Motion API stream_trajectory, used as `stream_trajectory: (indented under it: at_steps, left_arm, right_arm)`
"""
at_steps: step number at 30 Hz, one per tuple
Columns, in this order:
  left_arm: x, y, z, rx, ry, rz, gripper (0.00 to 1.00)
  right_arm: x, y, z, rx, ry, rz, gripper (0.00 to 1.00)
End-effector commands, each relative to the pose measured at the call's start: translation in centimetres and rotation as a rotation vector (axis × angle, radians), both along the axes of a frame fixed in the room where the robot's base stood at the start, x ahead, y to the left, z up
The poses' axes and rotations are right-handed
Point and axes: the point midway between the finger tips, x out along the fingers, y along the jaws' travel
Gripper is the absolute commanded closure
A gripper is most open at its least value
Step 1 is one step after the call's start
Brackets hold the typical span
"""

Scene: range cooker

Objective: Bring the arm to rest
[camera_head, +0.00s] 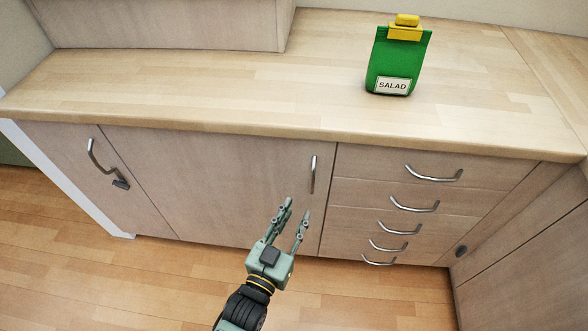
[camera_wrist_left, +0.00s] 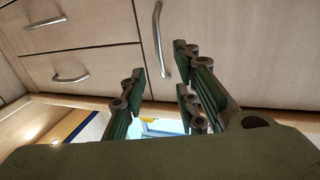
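My left gripper (camera_head: 296,215) is in front of the lower cabinet, below the counter edge. Its fingers are apart with nothing between them. In the left wrist view the open fingers (camera_wrist_left: 165,95) show against the cabinet fronts, with a vertical handle (camera_wrist_left: 160,42) just beyond them. The gripper appears apart from the handle. My right gripper is in neither view.
A wooden counter (camera_head: 220,85) runs across the back, with a green salad bag (camera_head: 392,62) closed by a yellow clip. Below are a cabinet door (camera_head: 215,185) with a vertical handle and several drawers (camera_head: 415,195). Open wooden floor (camera_head: 120,270) lies in front.

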Motion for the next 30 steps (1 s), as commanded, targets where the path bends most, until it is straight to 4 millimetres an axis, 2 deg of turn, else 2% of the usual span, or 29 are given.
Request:
stream_trajectory:
  at_steps: [5,8,11,14,15,17,18,21,23,27,30]
  left_arm:
    - [0.0,0.0,-0.1,0.001,0.002,0.000,0.72]
    - [-0.1,0.3,-1.5,0.014,0.033,0.002,0.72]
    - [-0.7,1.2,-5.5,0.054,0.121,0.007,0.72]
    - [-2.3,3.0,-11.7,0.116,0.266,0.020,0.72]
    - [-3.2,4.0,-14.4,0.143,0.332,0.027,0.72]
    - [-5.0,5.7,-18.5,0.183,0.433,0.039,0.72]
    - [-6.4,6.8,-21.0,0.209,0.499,0.048,0.72]
    - [-10.4,10.0,-26.7,0.268,0.667,0.073,0.72]
    - [-13.3,12.0,-29.8,0.302,0.769,0.090,0.72]
    - [-20.9,16.8,-35.6,0.373,1.003,0.132,0.72]
    - [-26.4,19.9,-38.3,0.415,1.156,0.163,0.72]
  right_arm:
    - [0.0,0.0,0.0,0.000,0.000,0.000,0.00]
    - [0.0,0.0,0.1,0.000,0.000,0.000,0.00]
    - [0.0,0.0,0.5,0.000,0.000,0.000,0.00]
    - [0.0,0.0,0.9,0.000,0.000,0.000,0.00]
    - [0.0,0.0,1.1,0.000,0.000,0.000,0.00]
    - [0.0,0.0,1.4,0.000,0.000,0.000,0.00]
    - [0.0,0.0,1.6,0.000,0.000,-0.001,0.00]
    - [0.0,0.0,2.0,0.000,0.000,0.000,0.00]
    - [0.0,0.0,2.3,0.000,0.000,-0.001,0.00]
    - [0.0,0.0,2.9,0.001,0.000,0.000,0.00]
    - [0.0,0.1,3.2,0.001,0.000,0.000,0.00]
